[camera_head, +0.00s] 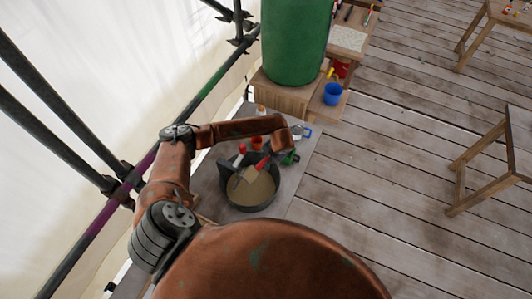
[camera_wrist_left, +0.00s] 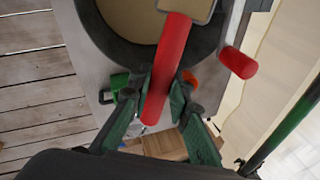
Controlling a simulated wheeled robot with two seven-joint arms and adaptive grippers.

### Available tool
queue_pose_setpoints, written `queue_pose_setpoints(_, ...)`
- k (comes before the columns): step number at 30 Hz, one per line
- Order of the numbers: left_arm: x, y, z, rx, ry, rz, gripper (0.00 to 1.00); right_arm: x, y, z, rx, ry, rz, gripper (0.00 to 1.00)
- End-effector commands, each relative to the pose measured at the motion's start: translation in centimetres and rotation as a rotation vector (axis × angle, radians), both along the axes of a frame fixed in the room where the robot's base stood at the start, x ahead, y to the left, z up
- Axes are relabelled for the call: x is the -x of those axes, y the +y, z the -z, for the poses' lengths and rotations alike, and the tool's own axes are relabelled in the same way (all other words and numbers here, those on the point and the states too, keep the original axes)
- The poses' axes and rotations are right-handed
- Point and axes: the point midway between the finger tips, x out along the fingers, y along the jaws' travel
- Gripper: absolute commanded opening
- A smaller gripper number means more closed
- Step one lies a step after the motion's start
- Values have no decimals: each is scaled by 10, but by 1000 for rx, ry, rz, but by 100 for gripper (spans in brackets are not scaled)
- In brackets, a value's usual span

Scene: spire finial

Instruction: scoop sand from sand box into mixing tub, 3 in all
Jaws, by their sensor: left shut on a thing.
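A dark round tub (camera_head: 222,190) holds a tan, sandy layer and stands on a grey board; its rim also shows in the wrist view (camera_wrist_left: 98,28). My left gripper (camera_wrist_left: 162,92), with green fingers, is shut on the red handle of a scoop (camera_wrist_left: 170,60). In the head view my left gripper (camera_head: 277,160) is at the tub's far right side, partly hidden by my arm. My right gripper is out of view.
A second red handle (camera_wrist_left: 238,62) sticks up at the tub's rim. An orange cup (camera_head: 257,143) and a bottle (camera_head: 260,111) stand behind the tub. A green barrel (camera_head: 293,40) on a wooden crate and a blue bucket (camera_head: 332,94) are farther back.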

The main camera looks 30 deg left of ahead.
Motion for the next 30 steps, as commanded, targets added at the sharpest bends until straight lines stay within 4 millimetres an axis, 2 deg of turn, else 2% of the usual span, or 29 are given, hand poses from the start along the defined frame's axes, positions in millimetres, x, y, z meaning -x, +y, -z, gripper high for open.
queue_pose_setpoints(3, 2, -9, -1, -114, -32, -4, 0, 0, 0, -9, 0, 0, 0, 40)
queue_pose_setpoints(9, 0, -12, 9, -351, -118, -41, 0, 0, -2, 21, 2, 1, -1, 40)
queue_pose_setpoints(19, 2, -16, 11, -624, -212, -90, 0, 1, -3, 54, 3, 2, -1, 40)
queue_pose_setpoints(30, 4, -17, 9, -729, -248, -110, 0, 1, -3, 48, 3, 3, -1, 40)
